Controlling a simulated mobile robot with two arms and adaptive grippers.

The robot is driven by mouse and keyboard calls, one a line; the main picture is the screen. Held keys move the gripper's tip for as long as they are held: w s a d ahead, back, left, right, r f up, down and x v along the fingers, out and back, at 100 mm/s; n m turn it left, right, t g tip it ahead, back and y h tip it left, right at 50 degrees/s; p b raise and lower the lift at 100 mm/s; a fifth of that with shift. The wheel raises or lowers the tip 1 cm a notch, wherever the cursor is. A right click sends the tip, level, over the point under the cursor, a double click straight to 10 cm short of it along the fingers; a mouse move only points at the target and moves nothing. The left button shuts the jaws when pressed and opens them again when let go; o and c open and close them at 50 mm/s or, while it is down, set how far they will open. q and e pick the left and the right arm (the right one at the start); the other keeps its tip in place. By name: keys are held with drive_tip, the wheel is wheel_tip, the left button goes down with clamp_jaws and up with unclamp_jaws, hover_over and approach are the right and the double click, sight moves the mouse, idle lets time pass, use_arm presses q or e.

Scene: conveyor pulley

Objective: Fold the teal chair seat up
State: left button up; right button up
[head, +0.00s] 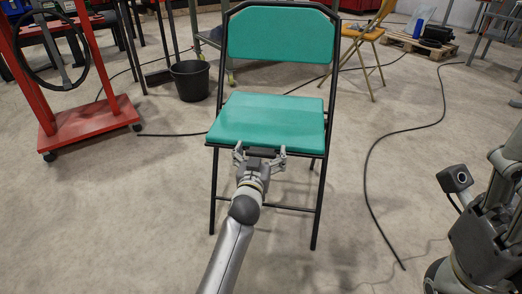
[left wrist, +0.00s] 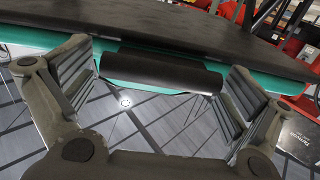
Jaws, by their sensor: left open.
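The teal chair (head: 283,36) stands facing me on black legs, with its padded seat (head: 268,118) down and level. My left gripper (head: 261,155) is at the middle of the seat's front edge, with its fingers spread apart. In the left wrist view the open fingers (left wrist: 160,88) stand either side of a short black rounded bar (left wrist: 165,68) at the seat's edge. Teal shows just behind that bar. I cannot tell whether the fingers touch it. Part of my right arm (head: 490,225) shows at the right edge; its fingers are not visible.
A yellow folding chair (head: 367,38) and a pallet (head: 418,44) are at the back. A black cable (head: 367,178) lies on the floor right of the chair.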

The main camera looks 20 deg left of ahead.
use_arm(q)
drive_tip(key=c, duration=1.4)
drive_tip(key=shift+r+p, duration=0.25)
drive_tip(key=shift+p, duration=0.1)
